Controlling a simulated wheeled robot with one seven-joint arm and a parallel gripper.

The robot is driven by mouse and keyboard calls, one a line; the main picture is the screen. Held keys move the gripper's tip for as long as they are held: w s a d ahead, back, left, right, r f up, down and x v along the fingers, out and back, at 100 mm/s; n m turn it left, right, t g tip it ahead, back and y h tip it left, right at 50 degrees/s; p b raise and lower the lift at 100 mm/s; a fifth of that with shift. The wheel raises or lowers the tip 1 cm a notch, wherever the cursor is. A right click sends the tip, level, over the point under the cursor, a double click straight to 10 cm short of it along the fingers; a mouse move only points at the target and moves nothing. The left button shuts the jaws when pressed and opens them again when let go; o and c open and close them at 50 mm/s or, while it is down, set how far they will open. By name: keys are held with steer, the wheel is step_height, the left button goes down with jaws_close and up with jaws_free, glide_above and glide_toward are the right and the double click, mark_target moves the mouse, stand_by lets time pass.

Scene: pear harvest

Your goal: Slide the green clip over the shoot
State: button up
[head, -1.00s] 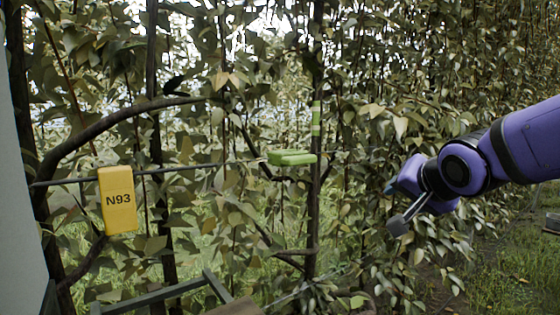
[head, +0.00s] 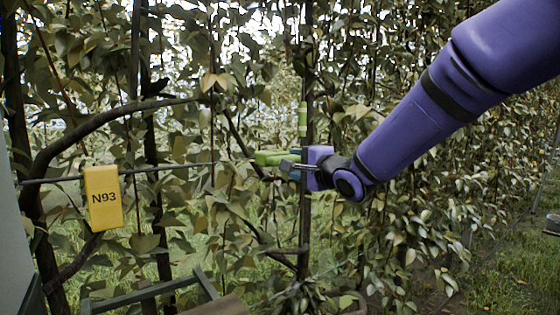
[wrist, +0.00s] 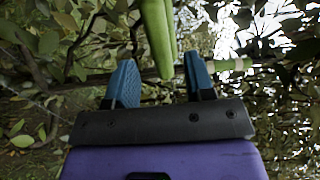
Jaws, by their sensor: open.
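The green clip (head: 268,158) lies at wire height, just left of the upright stem. In the wrist view the clip (wrist: 156,35) reaches down from the top edge, its near end between my blue fingers. My gripper (head: 288,163) is open, with a gap visible on each side of the clip in the wrist view (wrist: 160,62). A dark upright shoot (head: 308,215) carries light green bands (head: 302,118) above the clip. A green band (wrist: 232,64) also shows right of my right finger. My gripper partly covers the clip's right end and the shoot.
Leaves surround the clip and my arm. A grey-green frame (head: 150,292) stands low at the left. Open grass (head: 490,270) lies at the lower right.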

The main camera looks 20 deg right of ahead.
steer(key=x, duration=0.7)
steer(key=shift+w, duration=0.1)
steer(key=shift+f, duration=0.1)
jaws_close()
steer(key=w+d, duration=0.2)
steer(key=d, duration=0.5)
steer(key=shift+w+d, duration=0.15)
steer(key=shift+d, duration=0.15)
jaws_free()
steer(key=shift+d, duration=0.15)
